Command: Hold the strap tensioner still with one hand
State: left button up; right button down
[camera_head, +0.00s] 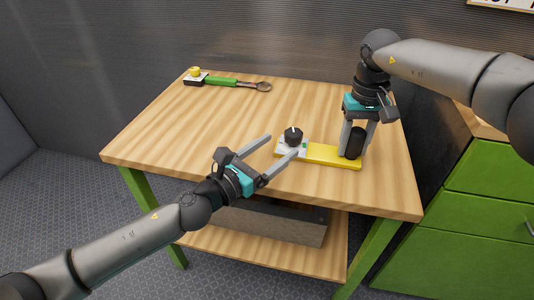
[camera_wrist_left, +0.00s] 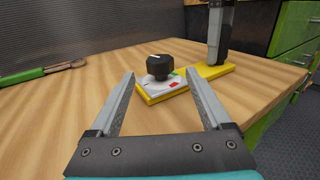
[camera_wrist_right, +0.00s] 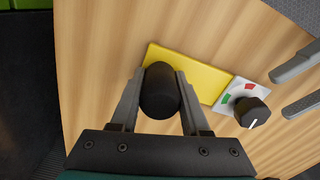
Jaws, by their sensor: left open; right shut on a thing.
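The strap tensioner lies on the wooden table: a yellow base (camera_head: 325,154) with a black upright grip (camera_head: 354,143) at its right end and a black knob (camera_head: 293,137) on a white plate with red and green marks at its left end. My right gripper (camera_head: 356,148) points down from above, shut on the black grip; the right wrist view shows the grip (camera_wrist_right: 159,90) between its fingers. My left gripper (camera_head: 284,158) is open, its fingers pointing towards the knob. In the left wrist view the knob (camera_wrist_left: 160,67) stands beyond and between the fingertips, apart from them.
A green-handled wrench-like tool (camera_head: 222,81) lies at the table's back left, beside a small block with a yellow knob (camera_head: 195,73). A lower shelf (camera_head: 250,249) holds a long grey-brown piece. A green cabinet (camera_head: 470,220) stands right.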

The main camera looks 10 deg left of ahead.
pick_arm(q)
jog(key=shift+v, duration=1.2)
